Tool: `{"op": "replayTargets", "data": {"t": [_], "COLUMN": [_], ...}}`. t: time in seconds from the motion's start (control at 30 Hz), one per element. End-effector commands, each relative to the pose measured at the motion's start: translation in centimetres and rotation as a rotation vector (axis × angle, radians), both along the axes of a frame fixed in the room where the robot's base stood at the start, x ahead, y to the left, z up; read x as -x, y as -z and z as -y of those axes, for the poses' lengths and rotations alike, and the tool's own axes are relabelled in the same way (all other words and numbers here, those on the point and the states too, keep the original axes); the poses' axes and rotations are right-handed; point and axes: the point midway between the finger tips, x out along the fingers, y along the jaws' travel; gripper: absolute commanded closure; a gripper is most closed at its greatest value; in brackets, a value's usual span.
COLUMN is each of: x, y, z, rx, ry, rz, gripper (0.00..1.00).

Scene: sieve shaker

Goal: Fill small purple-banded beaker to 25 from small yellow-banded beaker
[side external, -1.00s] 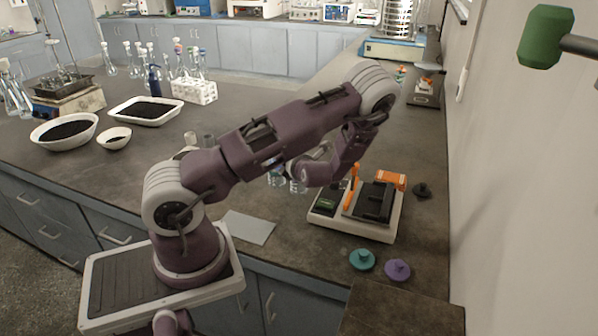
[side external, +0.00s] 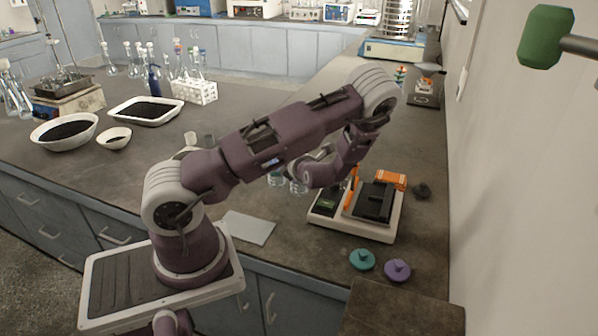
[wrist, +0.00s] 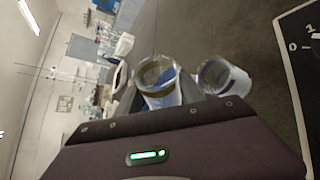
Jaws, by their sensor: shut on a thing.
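In the wrist view a clear glass beaker with a yellowish-brown band (wrist: 160,82) is between the fingers of my gripper (wrist: 165,98), which is shut on it. The camera view is tilted, and the beaker's open mouth faces the camera. A second clear beaker (wrist: 224,78) stands just to its right; its band colour is unclear. In the side view my gripper (side external: 312,172) is largely hidden by my own wrist. Two small glass beakers (side external: 276,179) (side external: 298,186) show just left of it. Liquid levels and the 25 mark are not readable.
A white device with a black top and orange parts (side external: 352,226) stands right of my gripper. Teal (side external: 362,260) and purple (side external: 397,270) knobbed discs lie in front of it. A grey sheet (side external: 248,228) lies near the bench edge. Bowls and flasks stand at the left.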

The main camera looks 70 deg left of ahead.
Motion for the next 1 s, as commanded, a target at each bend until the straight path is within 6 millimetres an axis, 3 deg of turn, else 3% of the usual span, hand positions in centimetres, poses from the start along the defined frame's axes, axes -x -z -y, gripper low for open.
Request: {"op": "replayTargets", "data": {"t": [1.0], "x": [-0.05], "y": [-0.25], "z": [0.01], "rx": [-0.017], "ry": [0.001], "rz": [-0.059], "gripper": [1.0]}}
